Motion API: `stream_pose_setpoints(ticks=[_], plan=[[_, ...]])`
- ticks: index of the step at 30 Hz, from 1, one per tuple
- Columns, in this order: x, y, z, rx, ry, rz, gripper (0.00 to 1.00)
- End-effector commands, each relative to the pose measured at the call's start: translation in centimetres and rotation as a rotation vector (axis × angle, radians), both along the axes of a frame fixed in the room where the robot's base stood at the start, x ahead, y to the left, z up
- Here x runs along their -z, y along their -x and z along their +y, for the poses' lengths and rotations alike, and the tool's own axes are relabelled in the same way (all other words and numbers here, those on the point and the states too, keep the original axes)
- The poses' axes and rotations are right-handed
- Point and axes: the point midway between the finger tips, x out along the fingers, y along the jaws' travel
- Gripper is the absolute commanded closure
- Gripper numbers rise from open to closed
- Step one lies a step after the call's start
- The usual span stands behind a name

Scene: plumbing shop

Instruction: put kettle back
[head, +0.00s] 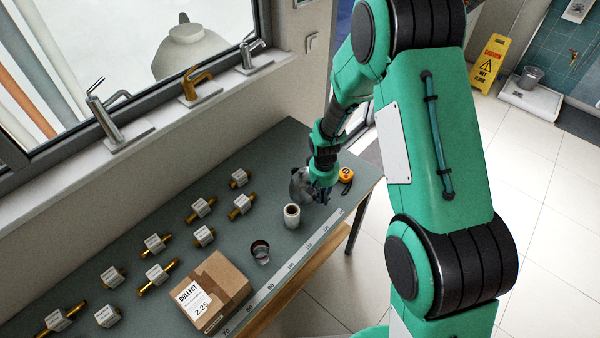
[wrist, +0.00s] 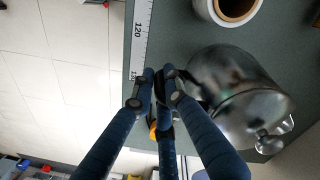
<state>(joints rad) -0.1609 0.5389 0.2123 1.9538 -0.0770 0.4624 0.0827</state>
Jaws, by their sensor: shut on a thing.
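The kettle is a shiny grey metal pot with a lid; it shows in the wrist view (wrist: 232,88) and partly in the head view (head: 298,187), where my gripper hides some of it. My gripper (head: 322,194) is low over the far right end of the workbench. In the wrist view my gripper (wrist: 161,82) has its blue fingers closed together at the kettle's left side. The gripped part is hidden between the fingertips. I cannot tell whether the kettle rests on the bench or is slightly raised.
A cardboard box (head: 213,290) and several labelled brass fittings lie further left. A ruler strip (head: 290,268) runs along the front edge.

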Motion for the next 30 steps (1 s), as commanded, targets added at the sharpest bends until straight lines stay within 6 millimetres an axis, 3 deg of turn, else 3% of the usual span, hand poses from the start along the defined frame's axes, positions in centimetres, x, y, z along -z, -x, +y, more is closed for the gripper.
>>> stream_pose_setpoints(ticks=[8, 30], plan=[[0.1, -2.0, 0.3, 0.0, 0.0, -0.001, 1.0], [1.1, -12.2, 1.7, 0.0, 0.0, -0.002, 1.0]])
